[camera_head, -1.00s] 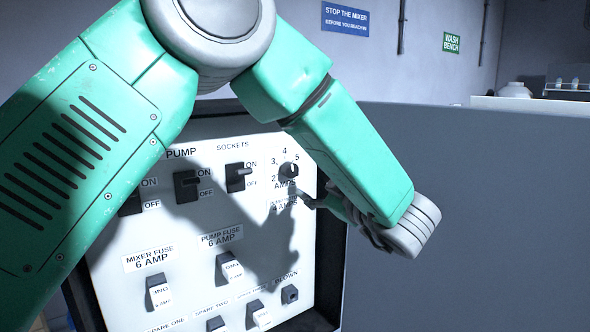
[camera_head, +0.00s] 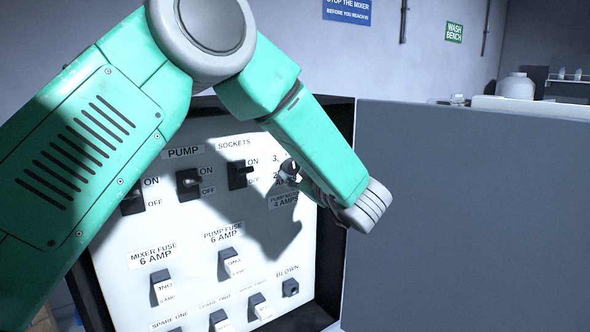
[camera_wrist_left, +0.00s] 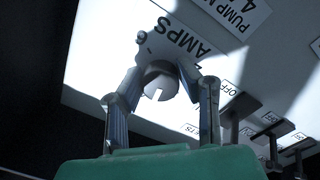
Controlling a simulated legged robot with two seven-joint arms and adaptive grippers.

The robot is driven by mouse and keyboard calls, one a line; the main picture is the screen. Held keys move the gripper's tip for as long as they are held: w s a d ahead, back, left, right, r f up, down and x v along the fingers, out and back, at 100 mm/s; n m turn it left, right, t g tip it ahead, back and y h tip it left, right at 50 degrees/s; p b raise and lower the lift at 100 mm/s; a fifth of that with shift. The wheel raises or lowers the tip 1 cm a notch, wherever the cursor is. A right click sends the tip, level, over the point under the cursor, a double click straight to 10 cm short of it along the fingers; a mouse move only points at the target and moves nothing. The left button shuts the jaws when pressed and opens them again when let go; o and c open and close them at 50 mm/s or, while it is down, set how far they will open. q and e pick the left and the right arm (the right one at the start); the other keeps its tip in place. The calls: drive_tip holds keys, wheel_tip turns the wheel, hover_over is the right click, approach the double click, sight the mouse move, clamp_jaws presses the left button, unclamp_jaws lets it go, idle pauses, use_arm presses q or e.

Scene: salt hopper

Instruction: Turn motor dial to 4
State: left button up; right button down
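The motor dial (camera_head: 289,166) is a small round dark knob at the upper right of the white switch panel (camera_head: 205,290). Its scale is partly covered by my arm in the head view. In the left wrist view the dial (camera_wrist_left: 160,82) shows a pale mark on its rim; I cannot tell which number it points to. My left gripper (camera_head: 299,173) is at the dial. In the left wrist view its two fingers (camera_wrist_left: 160,70) are spread on either side of the knob; whether they touch it is unclear. My right gripper is not in view.
Switches for pump (camera_head: 189,183) and sockets (camera_head: 240,174) are left of the dial. Several fuses sit below, with a blown one (camera_head: 290,287) at lower right. A dark frame (camera_head: 333,240) edges the panel. A large grey panel (camera_head: 460,215) stands to the right.

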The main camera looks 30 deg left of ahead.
use_arm(q)
drive_tip(key=shift+r+m+p, duration=0.15)
drive_tip(key=shift+m+p, duration=0.45)
drive_tip(key=shift+p, duration=0.05)
drive_tip(key=shift+m, duration=0.5)
drive_tip(key=o, duration=1.1)
drive_tip(key=shift+o, duration=0.2)
